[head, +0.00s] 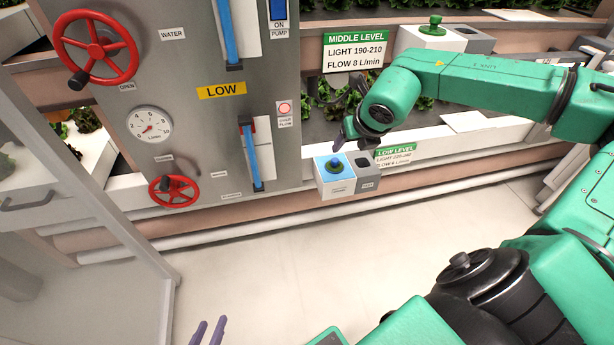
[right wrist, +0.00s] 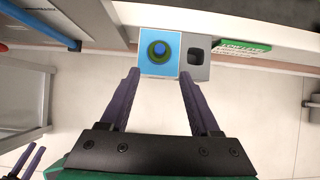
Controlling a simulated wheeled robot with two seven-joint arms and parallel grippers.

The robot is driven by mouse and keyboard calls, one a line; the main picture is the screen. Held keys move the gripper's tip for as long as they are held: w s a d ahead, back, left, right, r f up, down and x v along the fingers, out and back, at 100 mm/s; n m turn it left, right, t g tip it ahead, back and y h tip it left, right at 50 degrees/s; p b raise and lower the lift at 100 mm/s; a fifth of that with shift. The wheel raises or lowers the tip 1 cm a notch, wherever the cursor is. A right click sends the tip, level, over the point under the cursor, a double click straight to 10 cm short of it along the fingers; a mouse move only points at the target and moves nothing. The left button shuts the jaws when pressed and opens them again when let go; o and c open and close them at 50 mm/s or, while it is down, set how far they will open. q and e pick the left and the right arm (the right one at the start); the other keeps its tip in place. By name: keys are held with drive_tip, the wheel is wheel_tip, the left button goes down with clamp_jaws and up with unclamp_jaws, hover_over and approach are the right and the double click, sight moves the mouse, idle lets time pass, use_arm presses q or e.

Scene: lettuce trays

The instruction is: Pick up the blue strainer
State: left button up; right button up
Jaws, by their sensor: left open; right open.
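The blue strainer (head: 335,163) has a round blue knob with a green ring around it. It sits in the light-blue top of a small box (head: 337,190) at the low level. My right gripper (head: 347,138) is open and empty, just above it. In the right wrist view the strainer (right wrist: 160,49) lies just beyond the fingertips of the right gripper (right wrist: 159,74), centred between them and apart from them. My left gripper (head: 208,331) is open and empty at the bottom edge of the head view, far from the strainer.
A grey box with an empty socket (head: 364,166) adjoins the blue-topped box on its right. A control panel (head: 210,130) with red valve wheels and blue levers stands to the left. A green-knobbed strainer (head: 433,27) sits at the middle level. The floor in front is clear.

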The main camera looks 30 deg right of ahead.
drive_tip(key=b, duration=0.2)
approach(336, 160)
drive_tip(key=x, duration=0.3)
drive_tip(key=shift+f, duration=0.25)
drive_tip(key=b+x, duration=0.1)
drive_tip(key=x, duration=0.4)
drive_tip(key=shift+w+f, duration=0.1)
drive_tip(key=shift+w, duration=0.05)
drive_tip(key=shift+w+f, duration=0.1)
use_arm(q)
drive_tip(key=f, duration=0.1)
drive_tip(key=d+f+t, duration=0.1)
drive_tip(key=f, duration=0.1)
drive_tip(key=shift+s+f+n, duration=0.1)
drive_tip(key=shift+s+n, duration=0.05)
drive_tip(key=shift+n, duration=0.15)
use_arm(e)
drive_tip(key=shift+c, duration=0.3)
use_arm(q)
drive_tip(key=shift+h, duration=0.3)
use_arm(e)
clamp_jaws()
